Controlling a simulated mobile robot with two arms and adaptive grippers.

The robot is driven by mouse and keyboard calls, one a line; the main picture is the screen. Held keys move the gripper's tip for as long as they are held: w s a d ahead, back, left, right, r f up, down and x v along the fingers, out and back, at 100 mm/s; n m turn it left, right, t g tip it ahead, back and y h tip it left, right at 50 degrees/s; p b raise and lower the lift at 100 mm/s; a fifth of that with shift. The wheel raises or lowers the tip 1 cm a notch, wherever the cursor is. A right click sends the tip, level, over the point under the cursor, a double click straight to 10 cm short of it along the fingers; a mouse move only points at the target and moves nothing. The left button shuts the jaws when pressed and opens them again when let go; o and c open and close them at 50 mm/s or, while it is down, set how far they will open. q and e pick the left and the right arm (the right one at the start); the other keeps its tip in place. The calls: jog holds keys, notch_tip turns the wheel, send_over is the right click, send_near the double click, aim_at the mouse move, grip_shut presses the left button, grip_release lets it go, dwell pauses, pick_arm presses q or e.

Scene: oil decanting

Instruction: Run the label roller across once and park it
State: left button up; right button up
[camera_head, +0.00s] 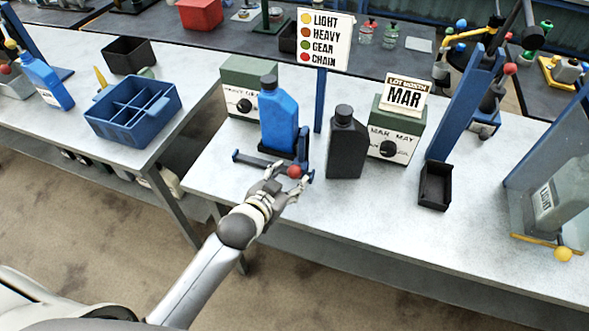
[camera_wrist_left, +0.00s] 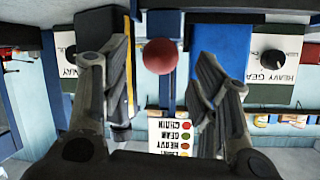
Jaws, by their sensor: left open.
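The label roller's red ball handle (camera_head: 294,171) shows at the right end of a low dark rail (camera_head: 251,160) with blue end posts. A blue bottle (camera_head: 279,120) stands upright just behind the rail. My left gripper (camera_head: 284,188) is open, just in front of the red ball. In the left wrist view, which is upside down, the red ball (camera_wrist_left: 161,56) appears between the two spread fingers, with a gap on each side. I cannot tell its exact depth between them. The roller itself is mostly hidden. My right gripper is not in view.
A black bottle (camera_head: 346,145) stands close to the right of the rail. Two green dial boxes (camera_head: 241,73) (camera_head: 396,138) and a colour-key sign (camera_head: 325,40) stand behind. A black tray (camera_head: 435,186) lies farther right.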

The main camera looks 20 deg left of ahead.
aim_at(291, 175)
pick_arm(q)
jog(key=shift+x, duration=2.3)
grip_shut()
